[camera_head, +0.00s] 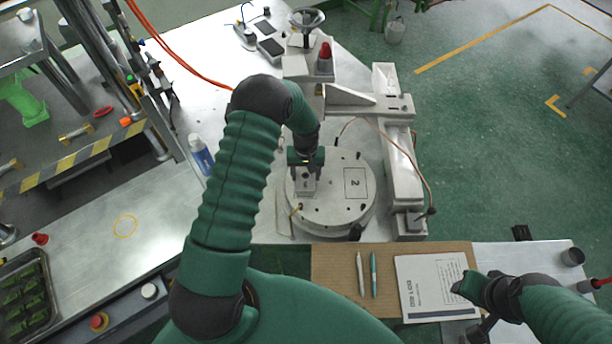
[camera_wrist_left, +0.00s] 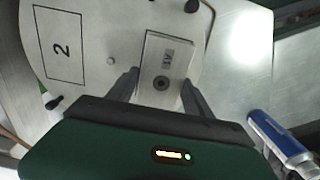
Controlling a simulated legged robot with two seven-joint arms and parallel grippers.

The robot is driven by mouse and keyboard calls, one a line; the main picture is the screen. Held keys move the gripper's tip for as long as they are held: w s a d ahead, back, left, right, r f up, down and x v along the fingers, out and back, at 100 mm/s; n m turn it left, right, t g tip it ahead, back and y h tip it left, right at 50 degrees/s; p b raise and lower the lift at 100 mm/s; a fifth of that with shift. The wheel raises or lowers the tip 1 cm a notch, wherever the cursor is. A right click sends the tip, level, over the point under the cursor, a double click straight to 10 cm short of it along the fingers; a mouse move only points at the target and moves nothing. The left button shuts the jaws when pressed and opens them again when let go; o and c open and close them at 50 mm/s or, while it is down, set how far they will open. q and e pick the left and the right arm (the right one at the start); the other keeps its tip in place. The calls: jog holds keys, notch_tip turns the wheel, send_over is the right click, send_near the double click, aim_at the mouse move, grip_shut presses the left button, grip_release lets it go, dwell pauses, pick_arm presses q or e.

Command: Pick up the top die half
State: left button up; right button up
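The top die half is a small pale metal block (camera_head: 306,186) with a label and a round hole. It sits on the round light-grey plate marked 2 (camera_head: 340,205); whether a lower half lies under it I cannot tell. In the left wrist view the block (camera_wrist_left: 170,58) lies ahead of and between the fingers. My left gripper (camera_head: 305,168) is over the block's far end, pointing down. In the left wrist view my left gripper (camera_wrist_left: 162,88) has its fingers apart, one along each side of the block. My right gripper (camera_head: 468,288) is over the booklet; its fingers are unclear.
A booklet (camera_head: 428,280) and two pens (camera_head: 361,273) lie on a brown board (camera_head: 335,262) in front. A white and blue bottle (camera_head: 201,154) stands left of the plate. The metal table at left is mostly clear.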

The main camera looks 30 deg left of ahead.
pick_arm(q)
jog(key=shift+s+a, duration=0.1)
jog(key=shift+a, duration=0.05)
jog(key=c, duration=1.2)
jog(key=shift+o, duration=0.2)
jog(key=shift+r, duration=0.1)
